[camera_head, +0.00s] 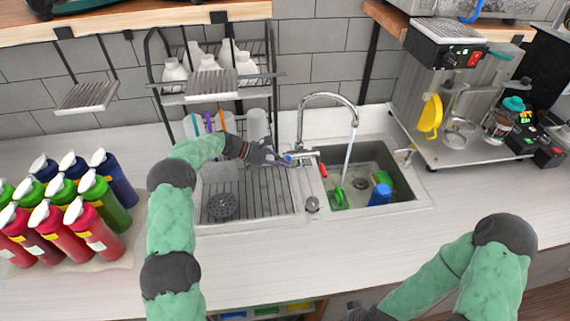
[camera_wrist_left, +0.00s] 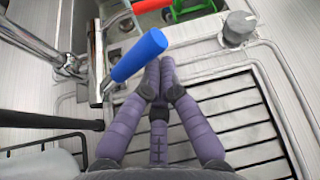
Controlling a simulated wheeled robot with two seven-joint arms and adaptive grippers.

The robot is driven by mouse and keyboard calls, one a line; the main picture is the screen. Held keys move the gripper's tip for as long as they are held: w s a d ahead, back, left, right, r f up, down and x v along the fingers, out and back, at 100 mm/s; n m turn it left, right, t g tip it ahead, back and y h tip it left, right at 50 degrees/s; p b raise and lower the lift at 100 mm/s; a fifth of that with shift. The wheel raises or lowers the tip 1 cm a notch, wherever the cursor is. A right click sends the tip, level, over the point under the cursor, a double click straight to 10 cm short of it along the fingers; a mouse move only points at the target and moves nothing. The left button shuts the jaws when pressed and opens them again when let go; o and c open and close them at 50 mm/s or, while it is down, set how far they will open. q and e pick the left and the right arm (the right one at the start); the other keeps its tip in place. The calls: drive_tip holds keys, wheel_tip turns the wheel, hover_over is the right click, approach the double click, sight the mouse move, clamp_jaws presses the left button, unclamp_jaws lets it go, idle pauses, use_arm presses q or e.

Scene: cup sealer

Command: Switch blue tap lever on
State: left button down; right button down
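The chrome tap (camera_head: 327,97) stands behind the sink, with a stream of water (camera_head: 348,155) falling from its spout. Its blue lever (camera_head: 289,159) points toward the left. My left gripper (camera_head: 278,160) is at the lever's left, over the drainer. In the left wrist view, the blue lever (camera_wrist_left: 138,55) lies just beyond and left of my purple fingertips (camera_wrist_left: 160,76), which are together with nothing between them. I cannot tell whether they touch the lever. A red lever (camera_head: 323,171) is on the tap's front right. My right gripper (camera_head: 356,313) is cut off at the bottom edge.
The sink basin (camera_head: 405,190) holds a green item and a blue-and-green item. A ribbed drainer (camera_head: 250,200) lies left of it. A wire rack (camera_head: 213,95) with white bottles stands behind. Colored bottles (camera_head: 100,235) stand left, a machine (camera_head: 460,110) right. The front counter is clear.

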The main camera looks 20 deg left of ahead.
idle(0.4)
use_arm(q)
wheel_tip(320, 180, up, 10)
idle(0.6)
drive_tip(key=shift+r, duration=0.15)
drive_tip(key=shift+f, duration=0.2)
